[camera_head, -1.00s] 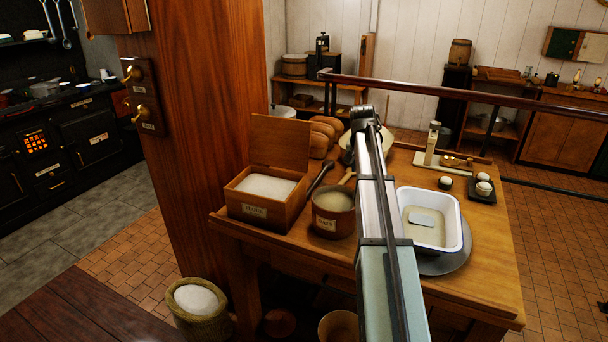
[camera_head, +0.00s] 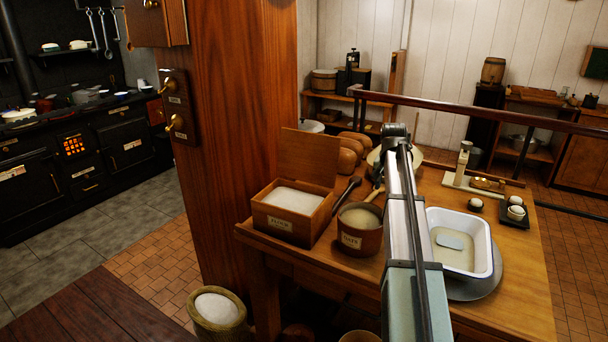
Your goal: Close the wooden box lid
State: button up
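The wooden box (camera_head: 265,219) stands on the left corner of the wooden table. It has a label on its front and is filled with white powdery contents (camera_head: 293,199). Its lid (camera_head: 308,158) is open, standing up and leaning slightly back at the rear edge. My arm reaches up across the middle of the view, to the right of the box. My gripper is not visible beyond the arm's far end. Nothing is seen touching the lid.
A labelled round tub (camera_head: 360,238) with a spoon stands just right of the box. Bread loaves (camera_head: 349,153) lie behind the lid. A white basin (camera_head: 486,262) is right of my arm. A thick wooden post (camera_head: 238,130) rises left of the box. A sack (camera_head: 217,308) stands below.

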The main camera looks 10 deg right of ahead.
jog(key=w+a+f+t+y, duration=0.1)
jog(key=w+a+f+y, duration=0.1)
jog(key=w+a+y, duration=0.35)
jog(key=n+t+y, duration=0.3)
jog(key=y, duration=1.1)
send_near(318, 141)
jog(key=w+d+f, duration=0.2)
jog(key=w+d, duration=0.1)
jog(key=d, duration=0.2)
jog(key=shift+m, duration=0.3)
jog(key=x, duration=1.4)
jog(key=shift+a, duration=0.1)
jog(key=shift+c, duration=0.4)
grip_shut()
